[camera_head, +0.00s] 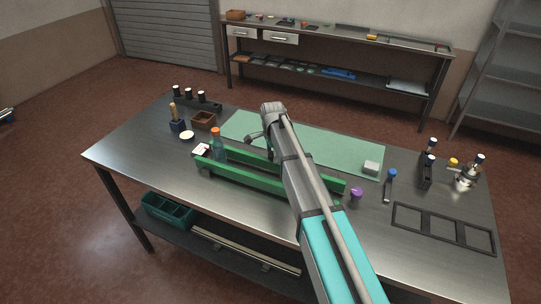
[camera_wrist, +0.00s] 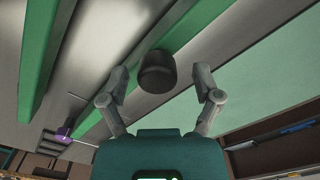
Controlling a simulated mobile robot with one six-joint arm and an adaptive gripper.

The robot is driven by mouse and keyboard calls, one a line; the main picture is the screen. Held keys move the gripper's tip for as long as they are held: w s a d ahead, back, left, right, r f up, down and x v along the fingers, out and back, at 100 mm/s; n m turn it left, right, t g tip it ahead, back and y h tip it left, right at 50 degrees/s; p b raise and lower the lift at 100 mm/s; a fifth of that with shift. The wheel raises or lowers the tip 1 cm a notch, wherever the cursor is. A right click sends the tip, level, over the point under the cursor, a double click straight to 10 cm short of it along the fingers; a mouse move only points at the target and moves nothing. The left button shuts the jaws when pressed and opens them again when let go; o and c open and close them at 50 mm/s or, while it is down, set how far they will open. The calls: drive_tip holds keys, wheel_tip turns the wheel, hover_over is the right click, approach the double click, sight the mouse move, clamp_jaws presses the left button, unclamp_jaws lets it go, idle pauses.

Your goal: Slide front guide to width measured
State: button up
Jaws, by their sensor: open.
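The front guide (camera_head: 236,178) is a long green rail lying lengthwise on the steel table. The rear guide (camera_head: 325,180) is a similar green rail behind it, partly hidden by my arm. A bottle (camera_head: 218,152) with an orange cap stands near the left end of the rails. My gripper (camera_head: 256,140) is above the rear side of the rails. In the wrist view, the front guide (camera_wrist: 50,65) is at left and the rear guide (camera_wrist: 125,83) crosses the middle. A dark round knob (camera_wrist: 157,72) sits between the spread, empty fingers; contact cannot be told.
A pale green mat (camera_head: 330,150) lies behind the rails. A purple knob (camera_head: 356,194) is at their right end. A white block (camera_head: 371,167), a blue-topped tool (camera_head: 390,187) and a dark frame (camera_head: 440,228) are at right. A brown box (camera_head: 204,121) is at back left.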

clamp_jaws()
drive_tip(key=shift+s+a, duration=0.3)
drive_tip(key=shift+s, duration=0.45)
drive_tip(key=shift+s+a, duration=0.25)
drive_tip(key=shift+s, duration=0.5)
drive_tip(key=shift+c, duration=0.2)
unclamp_jaws()
drive_tip(key=shift+o, duration=0.2)
drive_tip(key=shift+r, duration=0.1)
